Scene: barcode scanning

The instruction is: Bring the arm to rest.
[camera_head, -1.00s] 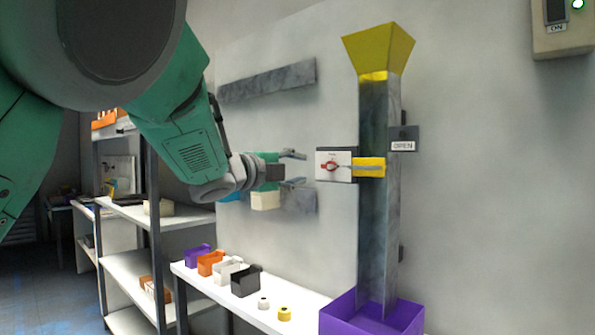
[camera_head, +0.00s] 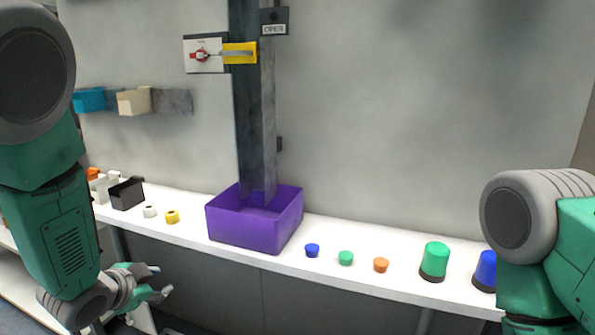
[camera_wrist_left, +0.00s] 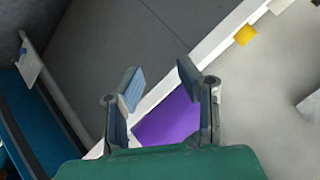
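My left arm comes down at the left of the head view, with the left gripper (camera_head: 160,281) low in front of the white bench's front edge. Its two fingers are apart with nothing between them. The left wrist view shows the same open fingers (camera_wrist_left: 155,85), with the purple bin (camera_wrist_left: 168,120) beyond them. My right arm shows at the right edge of the head view, bent; its gripper is out of the picture.
The white bench (camera_head: 330,270) carries the purple bin (camera_head: 243,231) under a metal chute (camera_head: 255,120). Small caps, a green button (camera_head: 435,260) and a blue button (camera_head: 485,269) stand to its right. A black bin (camera_head: 126,194) and a yellow piece (camera_head: 172,217) are left.

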